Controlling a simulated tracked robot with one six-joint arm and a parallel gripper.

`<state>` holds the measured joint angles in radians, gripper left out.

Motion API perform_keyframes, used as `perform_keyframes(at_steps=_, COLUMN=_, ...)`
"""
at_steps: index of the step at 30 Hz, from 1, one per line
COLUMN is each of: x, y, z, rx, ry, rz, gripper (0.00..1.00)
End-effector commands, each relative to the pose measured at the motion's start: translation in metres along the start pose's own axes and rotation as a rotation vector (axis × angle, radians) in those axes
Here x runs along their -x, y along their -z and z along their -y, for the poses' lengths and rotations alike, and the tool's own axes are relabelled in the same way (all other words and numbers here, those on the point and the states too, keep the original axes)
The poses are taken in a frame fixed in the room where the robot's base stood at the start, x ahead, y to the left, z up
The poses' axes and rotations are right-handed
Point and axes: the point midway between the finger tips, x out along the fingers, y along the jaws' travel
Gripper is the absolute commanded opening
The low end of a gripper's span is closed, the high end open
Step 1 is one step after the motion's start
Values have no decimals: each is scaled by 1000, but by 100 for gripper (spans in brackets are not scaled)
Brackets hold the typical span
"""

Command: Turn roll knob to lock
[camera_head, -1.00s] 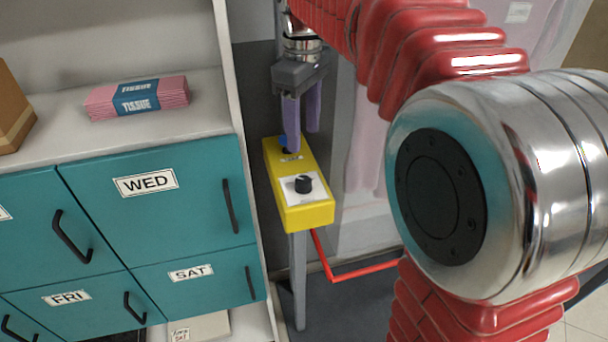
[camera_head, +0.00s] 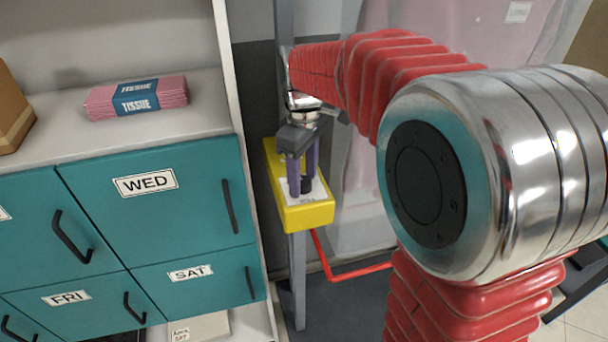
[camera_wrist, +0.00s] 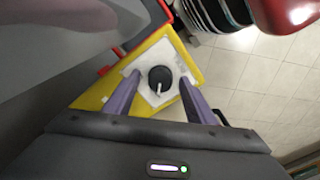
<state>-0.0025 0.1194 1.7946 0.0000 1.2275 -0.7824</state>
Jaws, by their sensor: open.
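The yellow control box (camera_head: 306,217) stands on a grey post right of the teal cabinet. A black roll knob (camera_head: 307,184) sits on a white label on its top, partly hidden by my gripper in the head view. In the wrist view the knob (camera_wrist: 160,79) shows a pale pointer line toward the bottom of the picture. My gripper (camera_head: 301,188) points down over the box, with its purple fingers open on either side of the knob. In the wrist view the fingers (camera_wrist: 155,90) stand apart from the knob with gaps on both sides. The second control on the box is hidden.
The teal cabinet (camera_head: 150,215) with labelled doors and black handles stands close on the left. A red bar (camera_head: 355,272) sticks out below the box. Pink garments under clear covering hang behind my arm.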

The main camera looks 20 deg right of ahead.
Motion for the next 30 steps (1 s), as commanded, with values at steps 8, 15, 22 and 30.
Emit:
perform_keyframes(at_steps=8, x=-1, y=0, z=0, rx=0, ry=0, rz=0, gripper=49)
perform_keyframes(at_steps=15, x=-1, y=0, z=0, rx=1, ry=0, rz=0, gripper=33)
perform_keyframes(at_steps=22, x=0, y=0, z=0, rx=1, ry=0, rz=0, gripper=16)
perform_keyframes(at_steps=30, x=0, y=-1, z=-1, rx=-4, ry=-2, rz=1, gripper=9)
